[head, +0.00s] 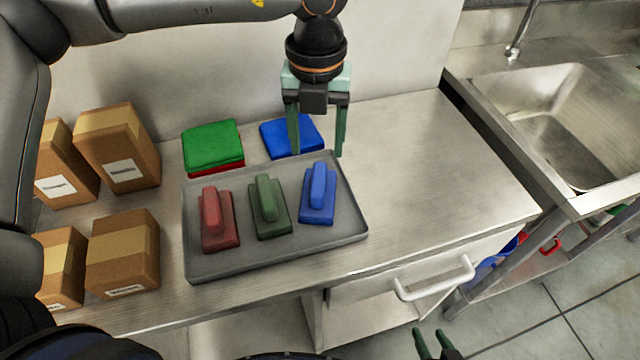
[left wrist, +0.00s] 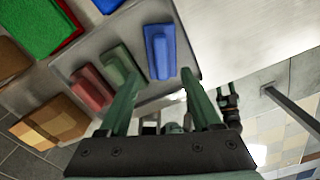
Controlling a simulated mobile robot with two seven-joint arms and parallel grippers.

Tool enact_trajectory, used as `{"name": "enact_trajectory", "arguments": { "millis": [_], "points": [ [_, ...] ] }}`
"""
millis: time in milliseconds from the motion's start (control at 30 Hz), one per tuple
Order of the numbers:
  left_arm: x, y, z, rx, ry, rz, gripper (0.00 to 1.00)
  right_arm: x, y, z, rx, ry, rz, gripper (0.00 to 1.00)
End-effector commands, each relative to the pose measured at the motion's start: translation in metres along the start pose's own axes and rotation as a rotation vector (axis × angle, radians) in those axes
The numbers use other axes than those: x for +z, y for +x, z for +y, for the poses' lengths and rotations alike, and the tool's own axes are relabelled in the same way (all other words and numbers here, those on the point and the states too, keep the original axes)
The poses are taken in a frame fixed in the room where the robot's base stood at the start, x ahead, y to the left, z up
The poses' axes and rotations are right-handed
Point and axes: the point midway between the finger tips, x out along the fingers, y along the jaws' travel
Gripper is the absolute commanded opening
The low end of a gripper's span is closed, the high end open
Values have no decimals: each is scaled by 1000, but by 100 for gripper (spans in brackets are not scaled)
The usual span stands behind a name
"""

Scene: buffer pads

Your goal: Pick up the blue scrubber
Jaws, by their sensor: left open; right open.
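The blue scrubber (head: 318,196) lies at the right end of a grey tray (head: 350,236), beside a green scrubber (head: 268,207) and a red scrubber (head: 217,220). My left gripper (head: 318,150) is open and empty, pointing down above the tray's back right edge, behind the blue scrubber in the head view. In the left wrist view the blue scrubber (left wrist: 160,52) shows beyond and between the open fingers (left wrist: 155,85), apart from them. My right gripper (head: 436,343) is at the bottom edge of the head view, open and empty, away from the counter.
Green and red pads (head: 212,146) and a blue pad (head: 284,138) lie behind the tray. Several cardboard boxes (head: 117,150) stand on the left. The counter right of the tray (head: 430,170) is clear. A sink (head: 560,125) is at the right; a drawer handle (head: 435,280) sticks out in front.

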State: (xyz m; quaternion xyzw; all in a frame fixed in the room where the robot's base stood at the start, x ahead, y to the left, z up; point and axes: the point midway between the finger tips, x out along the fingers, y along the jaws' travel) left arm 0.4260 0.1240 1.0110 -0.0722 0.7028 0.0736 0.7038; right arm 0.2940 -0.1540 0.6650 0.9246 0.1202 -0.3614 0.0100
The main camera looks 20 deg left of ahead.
Motion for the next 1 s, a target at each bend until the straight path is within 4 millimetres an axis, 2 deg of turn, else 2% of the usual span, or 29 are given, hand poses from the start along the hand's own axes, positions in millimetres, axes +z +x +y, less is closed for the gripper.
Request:
{"name": "enact_trajectory", "arguments": {
  "millis": [100, 367, 633, 933, 1000],
  "points": [
    [-1, 20, 0, 0, 1, 2, 65, 2, -1, 0, 0, 0, -4, 50],
    [-2, 41, -1, -1, 1, 1, 65, 1, -2, 0, 1, 0, -4, 50],
    [-5, 79, -2, -1, 1, 3, 65, -2, -4, 3, 7, 0, 4, 50],
    [-4, 86, -2, -2, 1, 0, 65, -1, -4, 4, 10, 1, 2, 50],
    [-4, 86, -2, -2, 1, 1, 59, 0, -5, 4, 10, 1, 0, 50]
  ]
}}
